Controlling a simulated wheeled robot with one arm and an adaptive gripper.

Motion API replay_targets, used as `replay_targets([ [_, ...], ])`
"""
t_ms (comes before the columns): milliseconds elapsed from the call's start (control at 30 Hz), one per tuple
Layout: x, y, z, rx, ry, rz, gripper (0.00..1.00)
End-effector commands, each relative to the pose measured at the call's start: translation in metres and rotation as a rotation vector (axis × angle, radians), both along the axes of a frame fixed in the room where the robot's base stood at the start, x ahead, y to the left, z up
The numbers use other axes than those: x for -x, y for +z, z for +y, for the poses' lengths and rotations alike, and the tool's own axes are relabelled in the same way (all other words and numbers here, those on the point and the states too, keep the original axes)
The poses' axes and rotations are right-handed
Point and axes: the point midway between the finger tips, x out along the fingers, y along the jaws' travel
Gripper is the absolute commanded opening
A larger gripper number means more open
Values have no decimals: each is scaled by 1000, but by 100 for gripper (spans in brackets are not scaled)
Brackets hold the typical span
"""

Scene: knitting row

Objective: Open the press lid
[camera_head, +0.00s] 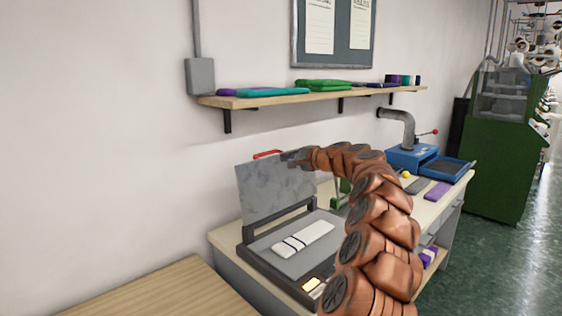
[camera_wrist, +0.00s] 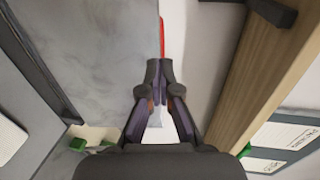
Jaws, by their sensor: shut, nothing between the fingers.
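The press lid (camera_head: 268,193) is a grey mottled plate that stands raised, close to upright, above the press base (camera_head: 263,262). A red handle (camera_head: 267,154) is on its top edge. In the wrist view the lid's mottled face (camera_wrist: 88,55) fills the left, and the red handle (camera_wrist: 162,38) lies just beyond my fingertips. My gripper (camera_head: 292,158) is at the lid's top right corner, beside the handle. In the wrist view my gripper (camera_wrist: 159,72) is shut and empty. Whether it touches the lid is unclear. A white folded piece with dark bands (camera_head: 303,237) lies on the press bed.
A wooden shelf (camera_head: 300,99) with folded fabrics hangs on the wall above; it shows close at right in the wrist view (camera_wrist: 268,75). A blue machine (camera_head: 408,158) stands farther along the bench. A wooden table (camera_head: 165,293) is at front left. My arm hides part of the bench.

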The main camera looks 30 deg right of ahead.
Motion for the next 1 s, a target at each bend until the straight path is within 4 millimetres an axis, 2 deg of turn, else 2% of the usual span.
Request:
replay_targets([
  [300,39,7,-9,0,-1,-1,0],
  [500,59,10,-13,0,1,0,0],
  [867,67,11,-14,0,2,2,0],
  [933,66,12,-9,3,11,4,0],
  [1000,66,14,5,13,37,13,0],
])
